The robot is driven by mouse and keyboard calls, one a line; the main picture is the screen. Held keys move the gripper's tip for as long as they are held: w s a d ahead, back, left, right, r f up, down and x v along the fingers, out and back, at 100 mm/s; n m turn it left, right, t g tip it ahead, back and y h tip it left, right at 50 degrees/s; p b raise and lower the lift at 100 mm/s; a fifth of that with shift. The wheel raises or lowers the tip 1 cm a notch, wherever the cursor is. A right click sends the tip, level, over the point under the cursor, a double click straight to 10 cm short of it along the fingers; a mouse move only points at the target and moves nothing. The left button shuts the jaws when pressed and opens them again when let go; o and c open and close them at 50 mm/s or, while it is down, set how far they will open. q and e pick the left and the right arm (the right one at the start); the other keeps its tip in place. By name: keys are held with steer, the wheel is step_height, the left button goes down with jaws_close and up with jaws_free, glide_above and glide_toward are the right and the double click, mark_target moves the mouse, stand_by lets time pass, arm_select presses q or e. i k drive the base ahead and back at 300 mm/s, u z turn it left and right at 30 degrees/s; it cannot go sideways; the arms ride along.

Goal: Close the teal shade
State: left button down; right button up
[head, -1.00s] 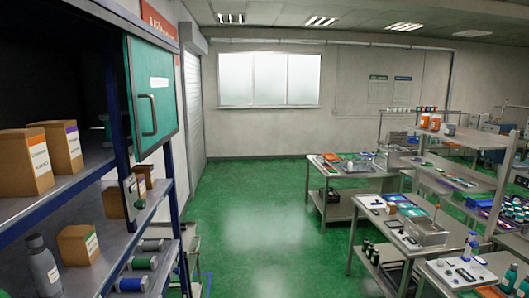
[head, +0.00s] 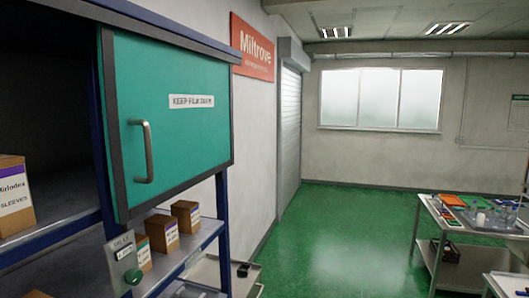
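The teal shade (head: 185,105) is a flat panel with a dark frame on the blue-posted shelf unit at the left of the head view. It carries a label reading "KEEP FILM DOWN" and a vertical grey metal handle (head: 147,151) near its left edge. It covers the right part of the upper opening, while the left part is open and dark. Neither of my grippers shows in the view.
Cardboard boxes stand on the shelf behind the knob (head: 186,217) and at the far left (head: 14,195). A red sign (head: 252,46) hangs on the wall. Worktables (head: 475,225) stand at the right. The green floor (head: 345,225) between is clear.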

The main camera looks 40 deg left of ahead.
mark_target(167, 110)
steer(key=i, duration=2)
